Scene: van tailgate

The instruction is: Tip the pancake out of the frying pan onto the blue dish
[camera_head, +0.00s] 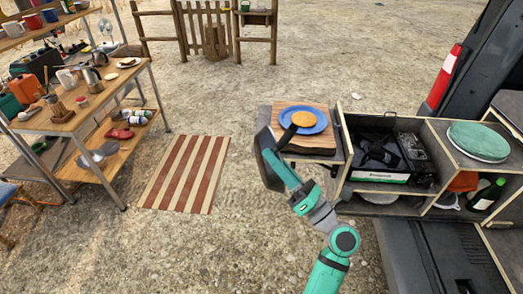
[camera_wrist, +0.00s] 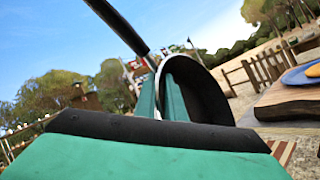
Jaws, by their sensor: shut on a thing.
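The blue dish (camera_head: 321,124) lies on a wooden board, and the round golden pancake (camera_head: 305,118) lies on it. The black handle of the frying pan crosses in front of the dish's left part and hides a bit of it. The pan (camera_head: 265,163) is tipped steeply, nearly on edge, left of the dish. In the wrist view the pan (camera_wrist: 205,90) stands on edge beyond the fingers, its handle slanting up to the left. The dish (camera_wrist: 296,76) and pancake (camera_wrist: 314,70) show at the right edge there.
The wooden board (camera_head: 312,146) sits left of a camping stove (camera_head: 380,158) on the van's pull-out unit. A green round lid-like thing (camera_head: 478,141) lies farther right. A striped mat (camera_head: 185,175) and a loaded workbench (camera_head: 75,115) stand left. The ground between is clear.

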